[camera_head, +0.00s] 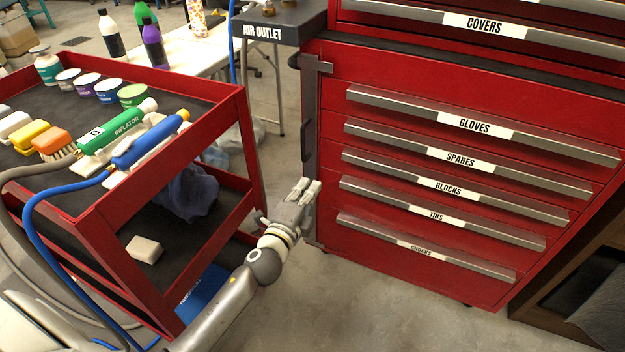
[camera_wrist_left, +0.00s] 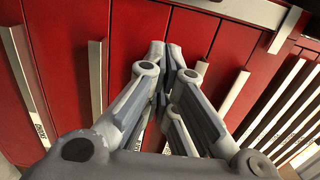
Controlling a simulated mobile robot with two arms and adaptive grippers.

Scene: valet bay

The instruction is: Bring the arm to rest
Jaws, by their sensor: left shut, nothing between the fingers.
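My left arm comes in from the lower left of the head view. Its left gripper (camera_head: 306,188) is shut and empty, in the gap between the red cart (camera_head: 90,222) and the red drawer cabinet (camera_head: 375,220). In the left wrist view the left gripper (camera_wrist_left: 168,62) has its fingers together, pointing at the red drawer fronts. I cannot tell from these views whether the fingertips touch the cabinet. My right gripper is in neither view.
The cabinet's drawers, labelled gloves (camera_head: 475,125), spares (camera_head: 460,160), blocks, tins and chocks, appear closed. The cart holds a green inflator (camera_head: 118,128), a blue tool (camera_head: 145,145) with a hose, brushes and tins. Bare floor (camera_head: 370,310) lies in front of the cabinet.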

